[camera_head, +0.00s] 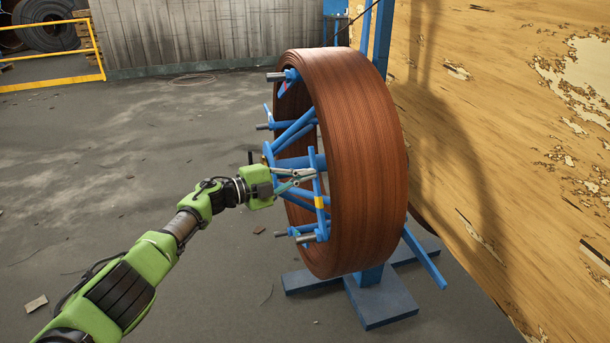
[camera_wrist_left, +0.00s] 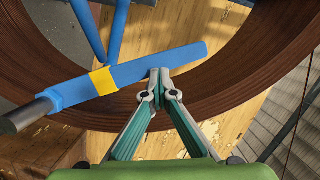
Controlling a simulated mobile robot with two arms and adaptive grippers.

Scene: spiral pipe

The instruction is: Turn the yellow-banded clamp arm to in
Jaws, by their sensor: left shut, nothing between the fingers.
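The blue clamp arm with a yellow band (camera_head: 320,203) is on the near side of the spoked blue hub. It stands roughly upright in the head view, at the side of the brown pipe coil (camera_head: 362,160). In the left wrist view the clamp arm (camera_wrist_left: 140,70) runs slantwise, its free end over the coil (camera_wrist_left: 255,75). My left gripper (camera_head: 311,175) is shut and empty, its tips beside the clamp arm above the band. In the wrist view the left gripper (camera_wrist_left: 160,74) has its tips at the arm's lower edge; contact is unclear. My right gripper is not in view.
Other blue spokes and grey-ended clamp rods (camera_head: 290,75) surround the hub. The blue stand's foot (camera_head: 382,302) rests on the floor. A worn tan wall (camera_head: 500,150) is close on the right. The floor on the left (camera_head: 110,170) is mostly clear. A yellow railing (camera_head: 60,50) is far left.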

